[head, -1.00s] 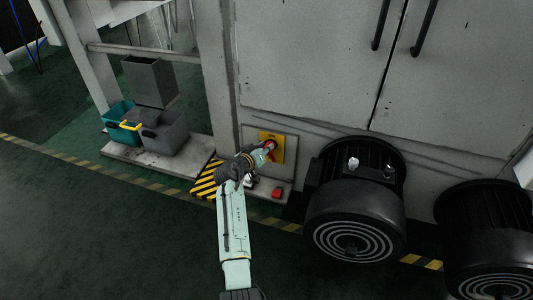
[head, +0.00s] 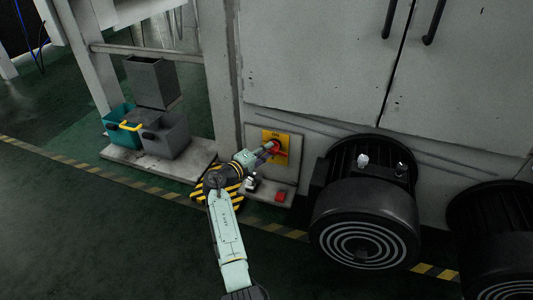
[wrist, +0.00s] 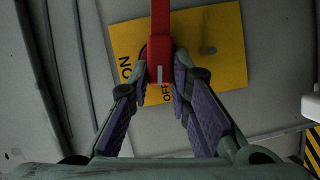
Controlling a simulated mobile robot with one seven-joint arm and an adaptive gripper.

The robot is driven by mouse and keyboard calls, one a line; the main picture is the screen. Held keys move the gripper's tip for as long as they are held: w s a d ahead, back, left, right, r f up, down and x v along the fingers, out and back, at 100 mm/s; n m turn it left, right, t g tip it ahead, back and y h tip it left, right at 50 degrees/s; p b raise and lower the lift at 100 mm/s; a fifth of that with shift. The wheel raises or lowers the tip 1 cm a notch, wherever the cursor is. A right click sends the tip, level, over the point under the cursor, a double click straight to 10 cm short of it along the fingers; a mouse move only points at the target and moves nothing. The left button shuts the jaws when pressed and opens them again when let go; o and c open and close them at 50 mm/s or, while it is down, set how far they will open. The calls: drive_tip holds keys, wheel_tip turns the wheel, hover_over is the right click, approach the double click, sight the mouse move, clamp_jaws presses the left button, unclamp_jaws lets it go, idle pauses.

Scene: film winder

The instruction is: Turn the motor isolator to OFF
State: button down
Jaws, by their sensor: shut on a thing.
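The motor isolator is a yellow plate (head: 284,158) low on the grey cabinet, with a red handle (head: 280,150). In the head view, ON is at the plate's top and the handle lies roughly sideways. In the wrist view, the plate (wrist: 228,40) shows ON at the left and OFF below it. The red handle (wrist: 160,50) runs up and down there, its white-marked end beside OFF. My gripper (wrist: 163,82) is shut on the handle, one purple-padded finger on each side. It also shows in the head view (head: 266,153), where it partly hides the handle.
Black motors (head: 365,205) stand right of the isolator. A small red block (head: 280,196) lies on the ledge below. Teal and grey bins (head: 165,135) stand on a plinth at left. The floor at left is clear.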

drive_tip(key=shift+f+n+h+b, duration=0.25)
drive_tip(key=shift+n+h+b, duration=0.2)
drive_tip(key=shift+n, duration=0.55)
drive_tip(key=c, duration=1.5)
unclamp_jaws()
drive_tip(key=shift+t, duration=0.3)
drive_tip(key=v, duration=0.7)
drive_tip(key=shift+s+a, duration=0.1)
drive_tip(key=shift+s, duration=0.1)
